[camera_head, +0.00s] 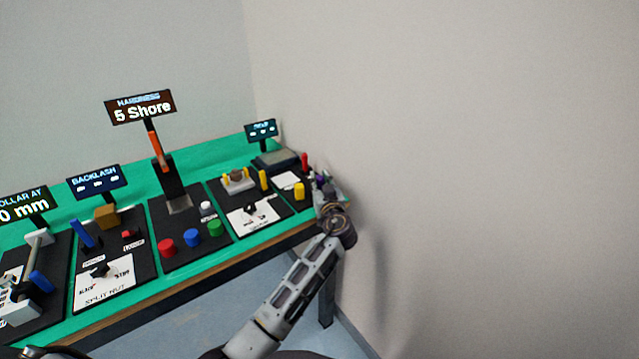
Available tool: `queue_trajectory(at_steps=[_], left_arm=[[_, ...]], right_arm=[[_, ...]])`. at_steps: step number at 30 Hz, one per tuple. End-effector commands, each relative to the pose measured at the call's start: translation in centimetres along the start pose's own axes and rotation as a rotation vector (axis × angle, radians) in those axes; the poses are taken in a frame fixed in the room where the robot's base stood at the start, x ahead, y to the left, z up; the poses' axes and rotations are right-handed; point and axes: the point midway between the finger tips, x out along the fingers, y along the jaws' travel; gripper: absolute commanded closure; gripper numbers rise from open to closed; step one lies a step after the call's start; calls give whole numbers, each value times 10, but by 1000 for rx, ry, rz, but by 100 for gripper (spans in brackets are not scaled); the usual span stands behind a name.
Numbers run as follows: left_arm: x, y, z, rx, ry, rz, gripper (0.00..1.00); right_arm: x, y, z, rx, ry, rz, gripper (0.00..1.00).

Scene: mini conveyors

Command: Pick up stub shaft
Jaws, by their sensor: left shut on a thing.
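My left arm reaches up from the bottom centre to the right end of the green table. My left gripper (322,187) is there, small and dark, over the right end of the last black board. It is shut on a small part, mostly hidden by the fingers and wrist. Dark purple shows at the fingertips, but I cannot tell whether it is the part or the gripper. I cannot pick out the stub shaft for sure. My right gripper is not in view.
The green table (130,184) carries several black boards with signs. A red peg (305,161) and a yellow cylinder (299,191) stand close left of my left gripper. A tall "5 Shore" sign (141,107) rises mid-table. A bare wall (480,180) is at right.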

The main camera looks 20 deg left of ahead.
Motion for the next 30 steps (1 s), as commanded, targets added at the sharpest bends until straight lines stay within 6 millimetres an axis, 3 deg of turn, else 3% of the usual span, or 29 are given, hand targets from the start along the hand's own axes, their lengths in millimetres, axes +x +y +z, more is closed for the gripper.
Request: queue_trajectory(at_steps=[8, 24, 30], left_arm=[[0, 0, -14, -3, 2, 0, 100], [0, 0, -87, -4, 2, 0, 100], [0, 0, -99, -1, 1, 0, 100]], right_arm=[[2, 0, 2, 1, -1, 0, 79], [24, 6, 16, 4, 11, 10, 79], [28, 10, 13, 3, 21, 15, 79]])
